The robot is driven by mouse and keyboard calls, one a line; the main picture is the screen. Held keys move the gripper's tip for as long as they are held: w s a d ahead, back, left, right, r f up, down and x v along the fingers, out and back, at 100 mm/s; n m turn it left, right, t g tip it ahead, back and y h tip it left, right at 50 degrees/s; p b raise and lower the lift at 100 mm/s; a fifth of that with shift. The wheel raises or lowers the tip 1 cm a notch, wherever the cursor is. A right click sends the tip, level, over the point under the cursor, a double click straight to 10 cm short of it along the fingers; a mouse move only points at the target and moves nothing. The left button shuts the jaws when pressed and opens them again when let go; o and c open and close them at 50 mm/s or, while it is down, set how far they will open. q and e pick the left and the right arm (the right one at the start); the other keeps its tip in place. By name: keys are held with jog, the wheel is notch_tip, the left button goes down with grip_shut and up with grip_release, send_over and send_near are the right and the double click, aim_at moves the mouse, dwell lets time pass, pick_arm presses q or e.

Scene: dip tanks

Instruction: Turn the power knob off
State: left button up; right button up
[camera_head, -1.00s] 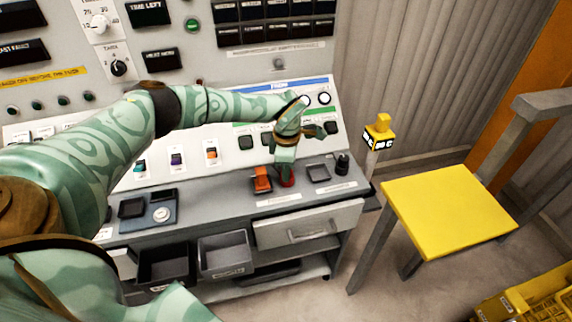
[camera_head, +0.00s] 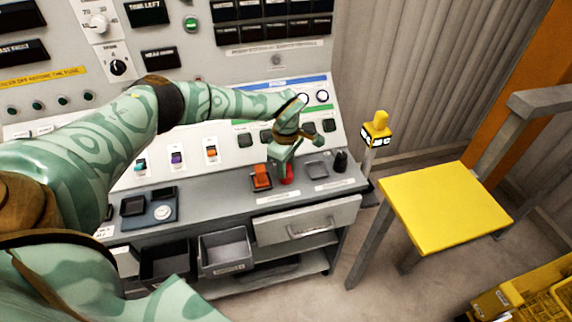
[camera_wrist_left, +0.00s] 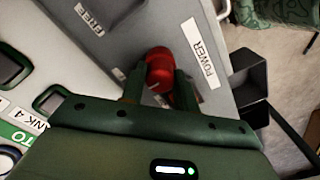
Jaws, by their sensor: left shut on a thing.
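The red power knob (camera_wrist_left: 159,72) sits on the grey desk ledge beside a white label reading POWER (camera_wrist_left: 200,53). In the left wrist view it stands between the two fingers of my left gripper (camera_wrist_left: 158,88), which is shut on it. A pale line shows on the knob's face. In the head view my left gripper (camera_head: 284,165) reaches down over the red knob (camera_head: 287,176), hiding part of it. My right gripper is not in view.
An orange rocker switch (camera_head: 261,176) stands just left of the knob, and a black knob (camera_head: 340,161) to its right. The sloped panel with buttons rises behind.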

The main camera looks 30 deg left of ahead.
pick_arm(q)
jog(key=o, duration=1)
jog(key=shift+r, duration=0.1)
notch_tip(320, 180, up, 16)
jog(key=p, duration=0.4)
